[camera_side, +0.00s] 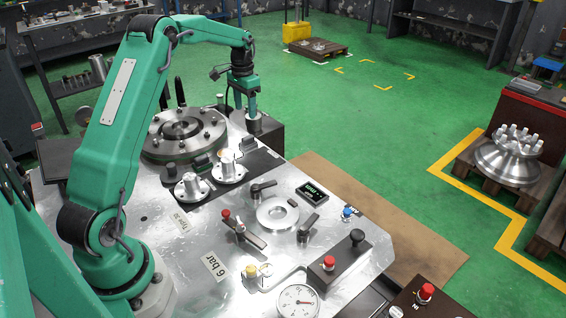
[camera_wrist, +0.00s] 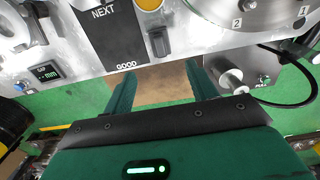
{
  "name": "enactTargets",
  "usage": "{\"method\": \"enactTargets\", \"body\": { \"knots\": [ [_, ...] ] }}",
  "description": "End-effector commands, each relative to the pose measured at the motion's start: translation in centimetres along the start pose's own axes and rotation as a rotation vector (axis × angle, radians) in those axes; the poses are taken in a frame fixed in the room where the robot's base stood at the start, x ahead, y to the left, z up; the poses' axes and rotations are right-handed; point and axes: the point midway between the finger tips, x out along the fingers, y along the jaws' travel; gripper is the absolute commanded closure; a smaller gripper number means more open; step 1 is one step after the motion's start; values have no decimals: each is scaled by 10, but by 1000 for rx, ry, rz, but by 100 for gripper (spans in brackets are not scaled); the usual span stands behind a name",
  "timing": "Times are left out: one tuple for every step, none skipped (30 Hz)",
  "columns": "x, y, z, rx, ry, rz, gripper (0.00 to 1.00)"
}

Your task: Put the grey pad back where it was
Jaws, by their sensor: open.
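My gripper (camera_side: 252,108) hangs fingers-down near the far edge of the metal bench top in the side view. In the wrist view its two green fingers (camera_wrist: 161,88) stand apart, with only brown floor covering between them. A small dark grey block (camera_wrist: 158,38) lies by the dark strip marked NEXT and GOOD (camera_wrist: 112,35), ahead of the fingers and apart from them. I cannot tell for sure whether this block is the grey pad. A short metal cylinder (camera_side: 254,124) shows just below my gripper in the side view; I cannot tell whether they touch.
Two flanged metal fittings (camera_side: 192,188) (camera_side: 229,171) stand on the bench (camera_side: 190,262). A large round bolted flange (camera_side: 183,133) is behind them. A black cable (camera_wrist: 300,72) loops at right in the wrist view.

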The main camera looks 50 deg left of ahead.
Motion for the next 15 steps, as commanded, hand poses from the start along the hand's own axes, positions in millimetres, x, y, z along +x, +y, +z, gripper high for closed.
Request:
{"method": "enactTargets", "body": {
  "knots": [
    [0,0,0,0,0,0,43],
    [0,0,0,0,0,0,43],
    [0,0,0,0,0,0,43],
    [0,0,0,0,0,0,43],
    [0,0,0,0,0,0,43],
    [0,0,0,0,0,0,43],
    [0,0,0,0,0,0,43],
    [0,0,0,0,0,0,43],
    [0,0,0,0,1,0,43],
    [-1,0,0,0,1,-1,43],
    [-1,1,0,0,2,-1,43],
    [-3,2,0,1,4,-2,43],
    [-5,4,0,1,6,-3,43],
    [-7,6,0,1,8,-5,43],
    [-10,9,1,2,12,-6,43]
  ]
}}
